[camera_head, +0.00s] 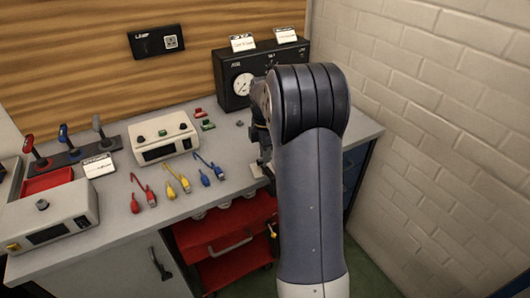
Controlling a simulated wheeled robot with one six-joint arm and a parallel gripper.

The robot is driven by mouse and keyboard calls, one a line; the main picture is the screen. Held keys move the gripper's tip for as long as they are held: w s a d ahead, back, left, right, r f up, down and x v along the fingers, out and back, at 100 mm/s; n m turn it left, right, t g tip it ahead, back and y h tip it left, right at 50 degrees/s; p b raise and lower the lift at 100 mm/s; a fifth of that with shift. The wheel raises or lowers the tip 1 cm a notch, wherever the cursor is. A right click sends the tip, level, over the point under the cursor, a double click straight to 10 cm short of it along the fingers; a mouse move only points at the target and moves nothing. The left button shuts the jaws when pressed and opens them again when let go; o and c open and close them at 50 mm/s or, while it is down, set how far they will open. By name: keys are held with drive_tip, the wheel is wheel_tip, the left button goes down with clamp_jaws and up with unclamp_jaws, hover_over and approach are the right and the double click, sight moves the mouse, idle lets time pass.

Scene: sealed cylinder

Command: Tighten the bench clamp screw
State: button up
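My arm rises from the bottom right and covers the right part of the bench (222,172). Dark parts of my wrist show past the arm's left edge, low over the right part of the bench top. My gripper's fingers cannot be made out there, so I cannot tell whether they are open or shut. I cannot make out the bench clamp or its screw; that part of the bench is largely hidden by my arm. A small grey piece (240,124) lies on the bench top left of my wrist, too small to identify.
A black gauge box (238,85) stands at the back. A white instrument (163,138), a second white box (48,217), a lever strip (70,157) and red, yellow and blue leads (178,180) lie leftward. A red cart (222,240) stands beneath. A brick wall (430,130) bounds the right.

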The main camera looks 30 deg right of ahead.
clamp_jaws()
